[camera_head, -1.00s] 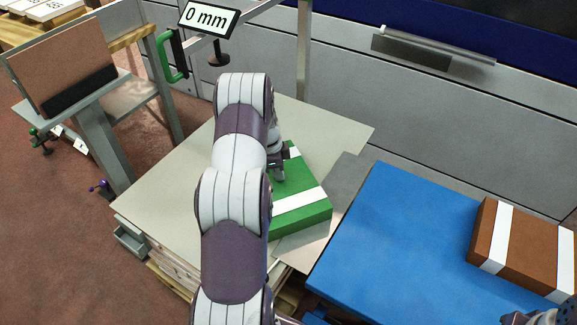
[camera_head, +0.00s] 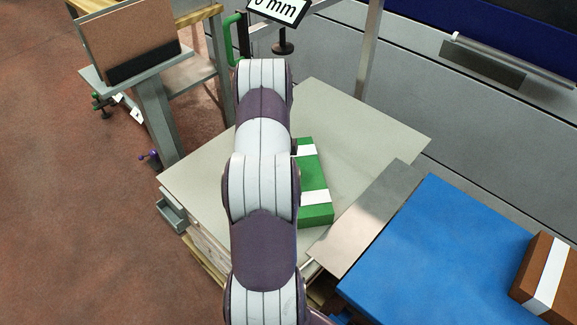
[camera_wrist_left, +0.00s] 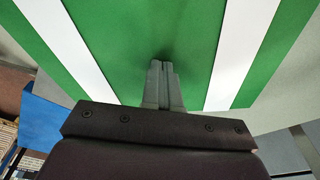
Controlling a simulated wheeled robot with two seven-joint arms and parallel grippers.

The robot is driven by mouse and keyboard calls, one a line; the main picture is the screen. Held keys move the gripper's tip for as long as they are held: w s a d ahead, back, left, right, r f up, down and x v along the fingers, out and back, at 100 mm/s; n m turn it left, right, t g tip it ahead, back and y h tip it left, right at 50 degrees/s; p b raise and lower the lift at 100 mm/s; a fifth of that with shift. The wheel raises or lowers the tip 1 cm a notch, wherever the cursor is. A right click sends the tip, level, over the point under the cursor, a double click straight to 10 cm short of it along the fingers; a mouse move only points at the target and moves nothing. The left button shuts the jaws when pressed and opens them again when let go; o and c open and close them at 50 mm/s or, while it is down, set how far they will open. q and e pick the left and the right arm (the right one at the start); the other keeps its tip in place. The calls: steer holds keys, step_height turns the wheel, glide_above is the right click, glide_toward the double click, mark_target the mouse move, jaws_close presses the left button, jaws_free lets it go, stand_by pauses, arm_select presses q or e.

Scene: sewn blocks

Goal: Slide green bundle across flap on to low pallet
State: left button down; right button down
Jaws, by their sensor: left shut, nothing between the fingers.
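The green bundle (camera_head: 314,180) with white bands lies flat on the grey top sheet of the low pallet stack (camera_head: 372,128). Its right side is just left of the metal flap (camera_head: 368,220), which bridges the stack and the blue table (camera_head: 440,255). My left arm hides the bundle's left part and the left gripper in the head view. In the left wrist view my left gripper (camera_wrist_left: 160,68) has its fingers together and empty, against or just in front of the green bundle (camera_wrist_left: 150,30); contact is unclear. My right gripper is not in view.
A brown bundle (camera_head: 533,285) with a white band lies on the blue table at the right. A post with a "0 mm" sign (camera_head: 278,10) and a green handle (camera_head: 236,38) stand behind the stack. The stack's far right is clear.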

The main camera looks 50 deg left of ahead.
arm_select(q)
steer(key=shift+r+p, duration=0.4)
steer(key=shift+p, duration=0.2)
steer(key=shift+a+r, duration=0.2)
steer(key=shift+r, duration=0.05)
step_height(320, 180, up, 11)
steer(key=s+a+p, duration=0.1)
steer(key=p, duration=0.1)
steer(key=shift+s+a, duration=0.15)
steer(key=shift+s, duration=0.1)
steer(key=shift+r, duration=0.1)
